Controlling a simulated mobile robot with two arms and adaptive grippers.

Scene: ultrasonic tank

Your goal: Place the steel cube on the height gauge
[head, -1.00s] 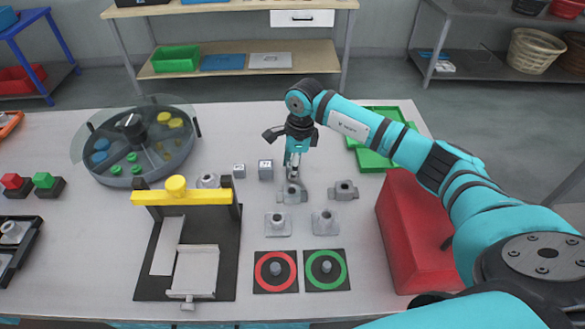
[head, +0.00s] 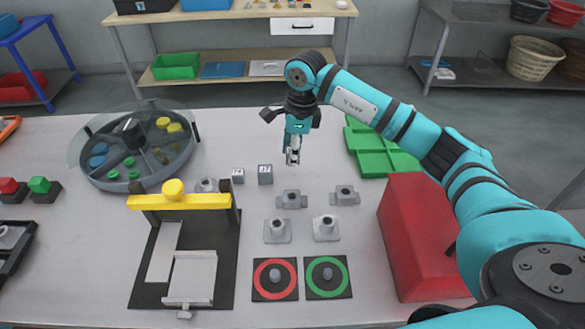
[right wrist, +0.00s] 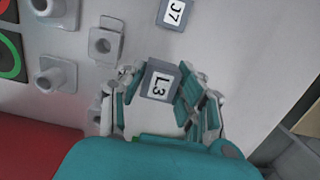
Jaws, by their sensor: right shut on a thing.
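A grey steel cube labelled L3 (right wrist: 159,82) sits between the fingers of my right gripper (right wrist: 160,92), which is shut on it. In the head view the right gripper (head: 293,158) is above the table, behind the row of grey fixtures, and the held cube is mostly hidden by the fingers. Two other grey cubes stand to its left, one nearer (head: 265,174) and one smaller (head: 238,176); one labelled J7 (right wrist: 173,12) shows in the right wrist view. A black-based frame with a yellow bar (head: 185,201), seemingly the height gauge, stands at the front left. My left gripper is out of view.
Several grey fixtures (head: 291,200) stand in the middle. Red (head: 262,291) and green (head: 337,288) ringed pads lie in front. A red block (head: 415,235) and green tray (head: 370,163) are right. A round dish (head: 150,178) stands back left.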

